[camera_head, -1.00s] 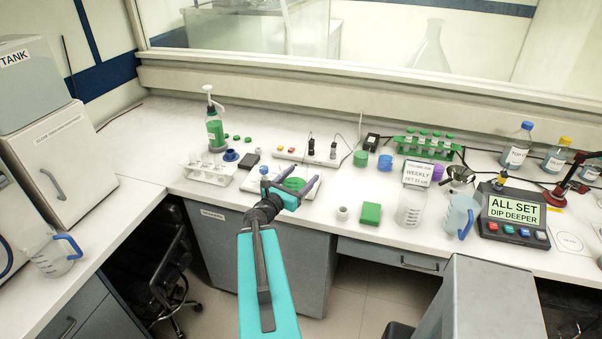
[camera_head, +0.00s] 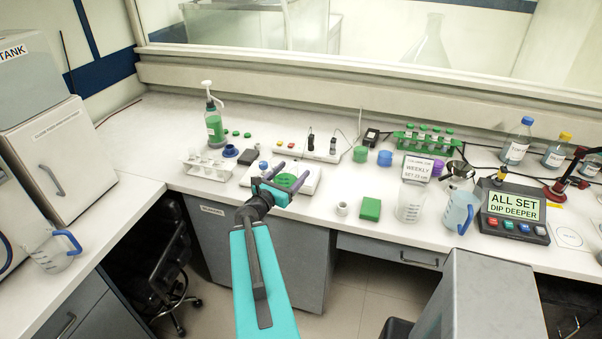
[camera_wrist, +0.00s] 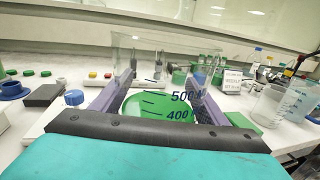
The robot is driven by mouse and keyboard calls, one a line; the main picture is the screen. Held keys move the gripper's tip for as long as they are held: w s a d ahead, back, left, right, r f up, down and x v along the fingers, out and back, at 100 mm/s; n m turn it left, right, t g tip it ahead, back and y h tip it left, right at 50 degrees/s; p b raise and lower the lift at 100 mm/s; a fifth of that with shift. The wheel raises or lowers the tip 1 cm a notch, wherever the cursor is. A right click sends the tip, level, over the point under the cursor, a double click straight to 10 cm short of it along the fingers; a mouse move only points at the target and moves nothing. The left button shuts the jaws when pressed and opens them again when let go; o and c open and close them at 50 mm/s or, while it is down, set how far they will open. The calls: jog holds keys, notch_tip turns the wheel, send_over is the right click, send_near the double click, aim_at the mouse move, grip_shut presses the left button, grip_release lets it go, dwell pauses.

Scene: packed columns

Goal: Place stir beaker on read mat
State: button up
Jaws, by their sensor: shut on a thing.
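My gripper (camera_head: 289,179) is shut on a clear beaker (camera_wrist: 150,56) with dark 400 and 500 marks, which I take to be the stir beaker. In the wrist view its wall stands upright between the two purple fingers. In the head view the clear beaker is hard to make out. Whether the beaker touches the plate cannot be told. A pale mat with a printed circle (camera_head: 568,235), likely the read mat, lies at the far right, bare.
Right of my gripper are a green block (camera_head: 370,209), a clear beaker (camera_head: 410,207), a blue-handled jug (camera_head: 460,212) and a console reading "ALL SET DIP DEEPER" (camera_head: 513,212). A tube rack (camera_head: 208,167) and pump bottle (camera_head: 214,127) stand left. Another jug (camera_head: 50,252) is at far left.

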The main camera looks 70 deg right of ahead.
jog(key=w+a+f+n+t+b, duration=0.2)
jog(key=w+a+t+b, duration=0.15)
jog(key=w+a, duration=1.1)
jog(key=w+a+f+n+t+b, duration=0.2)
jog(key=w+a+n+t+b, duration=0.15)
jog(key=w+a, duration=1.1)
jog(key=w+a+f+n+t+y+b, duration=0.1)
jog(key=w+a+t, duration=0.1)
jog(key=a, duration=1)
jog(key=w+a+f+n+t+y+b, duration=0.1)
jog(key=w+a, duration=0.3)
jog(key=a, duration=0.8)
jog(key=w+a+f+n+t+y+b, duration=0.1)
jog(key=w+a+f+n+t+b, duration=0.1)
jog(key=a, duration=1)
jog(key=shift+w+t+y+b, duration=0.3)
jog(key=shift+w+t+b, duration=0.3)
jog(key=shift+t, duration=0.5)
jog(key=shift+s, duration=0.15)
